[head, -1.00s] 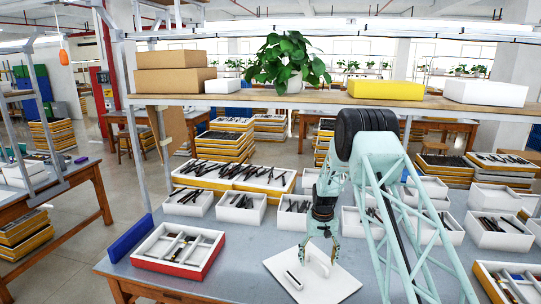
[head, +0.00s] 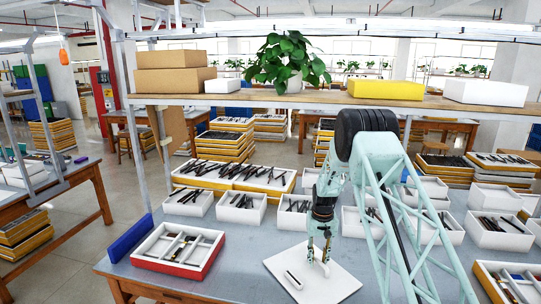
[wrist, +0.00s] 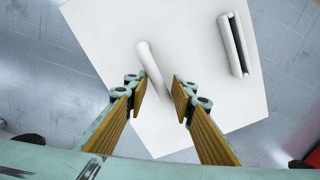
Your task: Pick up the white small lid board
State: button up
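The white small lid board (head: 341,284) lies flat on the grey-blue table. It also shows in the wrist view (wrist: 95,30), with a raised upright white handle (wrist: 152,68) near its middle. A white block with a dark slot (wrist: 234,45) sits on the board, to the right of the handle in the wrist view. My gripper (wrist: 160,80) is open just over the board, its two fingers on either side of the handle. The handle is close to the left finger, with a gap to the right one. In the head view my gripper (head: 318,260) partly hides the handle.
A red-and-white divided tray (head: 180,250) stands to the left of the board, beside a blue block (head: 130,238). Several white bins with dark eyeglass parts (head: 241,208) line the back of the table. Another divided tray (head: 510,284) is at the front right.

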grip_shut()
jog(key=shift+r, duration=0.2)
jog(key=shift+r+p, duration=0.4)
jog(key=shift+r, duration=1.4)
